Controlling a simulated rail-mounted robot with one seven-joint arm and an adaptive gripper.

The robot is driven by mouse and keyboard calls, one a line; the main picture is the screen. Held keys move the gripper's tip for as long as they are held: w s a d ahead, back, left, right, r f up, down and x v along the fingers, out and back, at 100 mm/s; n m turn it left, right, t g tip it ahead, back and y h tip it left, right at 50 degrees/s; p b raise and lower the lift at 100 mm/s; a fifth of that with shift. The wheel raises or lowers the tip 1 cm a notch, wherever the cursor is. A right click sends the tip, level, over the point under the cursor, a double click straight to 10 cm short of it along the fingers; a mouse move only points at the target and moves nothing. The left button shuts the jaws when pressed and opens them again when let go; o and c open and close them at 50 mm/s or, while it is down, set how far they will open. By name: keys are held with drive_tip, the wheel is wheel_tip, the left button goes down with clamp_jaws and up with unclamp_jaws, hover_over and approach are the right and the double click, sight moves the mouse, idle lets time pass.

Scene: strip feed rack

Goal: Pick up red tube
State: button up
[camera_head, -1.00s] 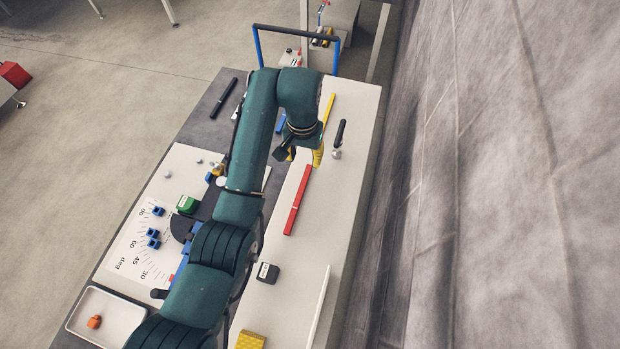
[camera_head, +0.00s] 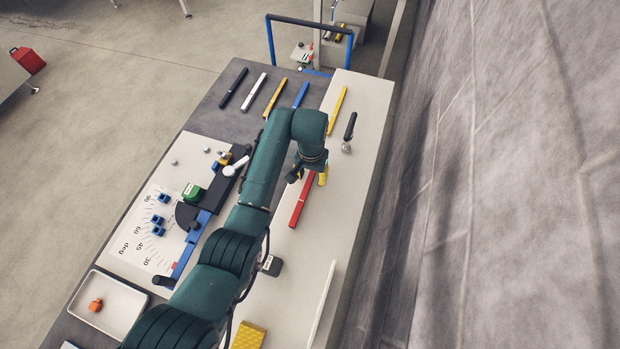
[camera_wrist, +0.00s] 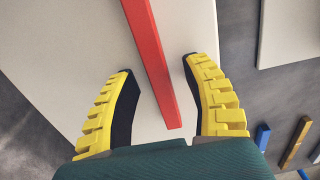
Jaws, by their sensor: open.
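The red tube (camera_head: 301,203) is a long square bar lying on the white bench top in the head view, with its far end by my gripper. In the wrist view the red tube (camera_wrist: 152,58) runs from the top edge down to its near end between my gripper's fingers. My gripper (camera_wrist: 157,85) is open, with one yellow-and-black finger on each side of the tube and a gap on both sides. In the head view my gripper (camera_head: 311,176) is over the far part of the tube, partly hidden by my arm. I cannot tell its exact height.
A yellow bar (camera_head: 337,111) and a black-handled tool (camera_head: 349,131) lie beyond the gripper. Black (camera_head: 234,88), white (camera_head: 254,92), orange (camera_head: 275,98) and blue (camera_head: 300,95) bars lie on the grey surface. A yellow block (camera_head: 249,336) and a white strip (camera_head: 323,303) lie nearer.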

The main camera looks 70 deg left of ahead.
clamp_jaws()
idle(0.3)
